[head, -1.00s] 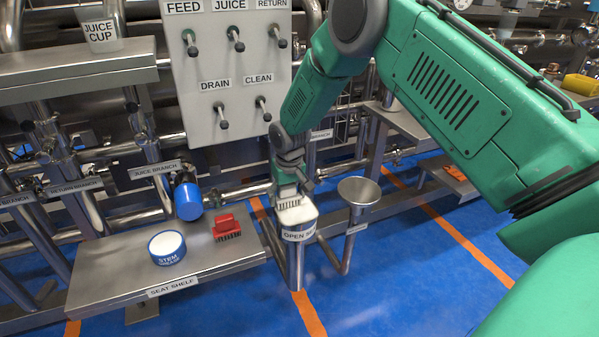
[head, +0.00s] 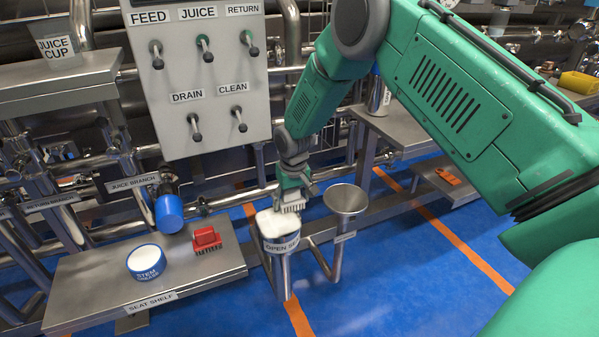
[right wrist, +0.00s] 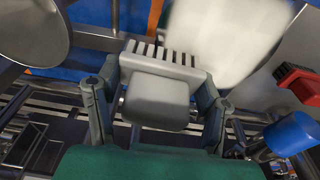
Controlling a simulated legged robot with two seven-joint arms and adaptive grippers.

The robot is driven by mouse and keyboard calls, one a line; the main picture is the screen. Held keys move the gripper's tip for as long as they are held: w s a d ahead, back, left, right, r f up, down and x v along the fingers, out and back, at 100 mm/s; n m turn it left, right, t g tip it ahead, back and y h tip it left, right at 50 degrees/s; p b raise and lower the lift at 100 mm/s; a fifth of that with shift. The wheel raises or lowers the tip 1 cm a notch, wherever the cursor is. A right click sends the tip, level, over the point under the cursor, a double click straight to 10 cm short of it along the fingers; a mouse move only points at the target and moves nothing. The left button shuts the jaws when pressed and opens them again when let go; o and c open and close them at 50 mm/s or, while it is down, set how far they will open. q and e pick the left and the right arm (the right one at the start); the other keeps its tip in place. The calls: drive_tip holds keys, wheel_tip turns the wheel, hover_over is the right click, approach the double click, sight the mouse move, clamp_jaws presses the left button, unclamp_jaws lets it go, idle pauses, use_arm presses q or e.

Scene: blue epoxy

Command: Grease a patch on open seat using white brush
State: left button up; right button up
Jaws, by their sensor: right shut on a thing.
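My right gripper (head: 292,186) is shut on the white brush (head: 290,206), a pale block with a row of bristles or slots on its edge. The brush is at the back right rim of the open seat (head: 282,244), an upright metal pipe end with a white top. In the right wrist view, both fingers (right wrist: 157,92) flank the brush (right wrist: 155,100), and the seat's white top (right wrist: 225,38) lies just beyond it. I cannot tell whether the brush touches the seat. My left gripper is not in view.
The seat shelf (head: 90,285), left of the seat, holds a blue-and-white stem grease tin (head: 147,261) and a red brush (head: 207,239). A metal funnel (head: 345,200) stands close on the right. A valve panel (head: 197,80) is behind. Blue floor in front is clear.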

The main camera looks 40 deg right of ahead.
drive_tip(key=shift+s+d, duration=0.15)
drive_tip(key=r+p, duration=0.4)
drive_tip(key=r, duration=0.1)
drive_tip(key=shift+a+r+p, duration=0.2)
drive_tip(key=shift+p, duration=0.2)
drive_tip(key=shift+d+r+p, duration=0.2)
drive_tip(key=shift+r+p, duration=0.35)
drive_tip(key=shift+d+r+p, duration=0.15)
drive_tip(key=shift+r+p, duration=0.35)
drive_tip(key=shift+p, duration=0.05)
drive_tip(key=shift+a, duration=0.15)
drive_tip(key=shift+a+r, duration=0.1)
drive_tip(key=shift+a, duration=0.05)
